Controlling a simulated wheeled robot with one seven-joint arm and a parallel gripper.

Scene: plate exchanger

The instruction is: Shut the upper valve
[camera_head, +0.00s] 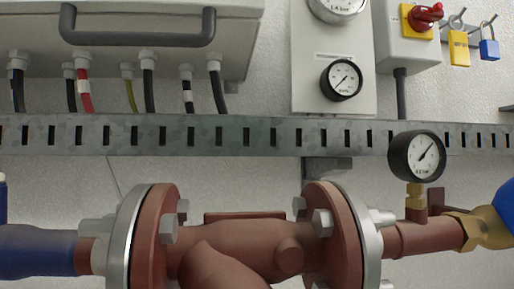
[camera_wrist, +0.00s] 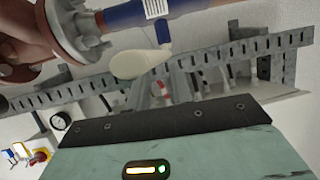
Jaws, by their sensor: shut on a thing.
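The brass valve (camera_head: 468,229) with a rounded blue part (camera_head: 499,213) is at the right edge of the head view, cut off by the frame. In the wrist view the scene is upside down. A blue handle-like stub (camera_wrist: 163,32) there sticks out from a blue pipe with a white label. A beige rounded piece (camera_wrist: 138,64) is right by it. My gripper (camera_wrist: 170,152) shows as a teal housing with a dark edge and a lit strip. Its fingertips are not clearly seen. The contact with the stub is not clear.
A reddish flanged pipe (camera_head: 232,240) and a gauge (camera_head: 416,156) lie below a slotted metal rail (camera_head: 240,135). Above are a grey box (camera_head: 150,60) with cables, a gauge panel (camera_head: 312,78), a red switch (camera_head: 425,16) and padlocks (camera_head: 459,48).

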